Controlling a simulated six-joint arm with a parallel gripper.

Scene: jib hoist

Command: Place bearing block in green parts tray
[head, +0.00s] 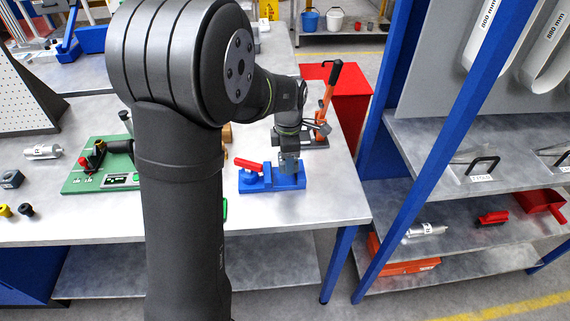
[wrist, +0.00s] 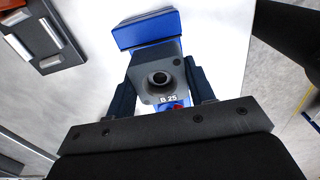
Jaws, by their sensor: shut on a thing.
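The bearing block (wrist: 158,68) is grey, marked "B 25", with a round bore facing the wrist camera. My gripper (wrist: 160,85) is shut on it, one finger on each side. In the head view my gripper (head: 289,152) points down at the blue vise (head: 272,180) with a red handle. The block is at or just above the vise; I cannot tell whether it rests in it. The vise also shows behind the block in the wrist view (wrist: 146,31). A green edge (head: 225,208) shows beside my arm, mostly hidden; I cannot tell whether it is the green parts tray.
A green fixture board (head: 100,178) lies left of my arm. An orange-handled lever tool (head: 325,100) stands behind the vise, near a red cabinet (head: 348,90). A blue-framed shelf (head: 440,150) stands right of the bench. The bench front right is clear.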

